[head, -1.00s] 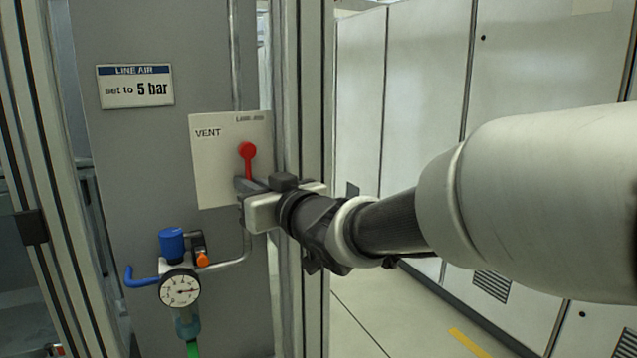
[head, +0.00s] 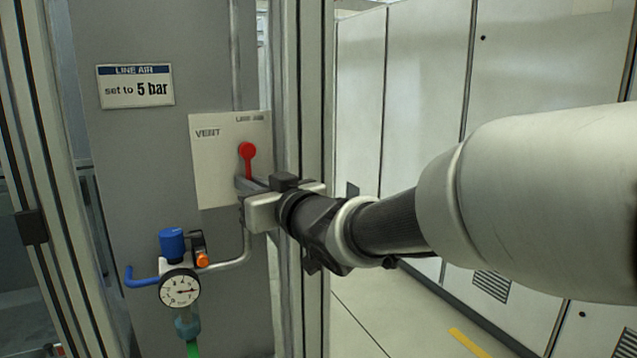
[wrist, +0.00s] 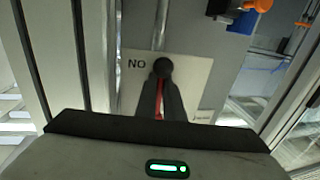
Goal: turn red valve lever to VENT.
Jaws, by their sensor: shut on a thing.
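The red valve lever (head: 247,152) is mounted on a pale label plate (head: 213,180) on the grey panel. The plate reads "VENT" at the upper left and "LINE AIR" at the upper right. In the wrist view, the dark fingers (wrist: 160,103) close on the red lever (wrist: 160,98), below a dark round hub. The plate there shows the letters "NO".
A pressure gauge (head: 180,289) with a blue regulator knob (head: 172,243) and an orange fitting (head: 202,260) sits below left. A sign (head: 136,86) reads "set to 5 bar". A metal frame post (head: 307,80) stands close to the right of the plate.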

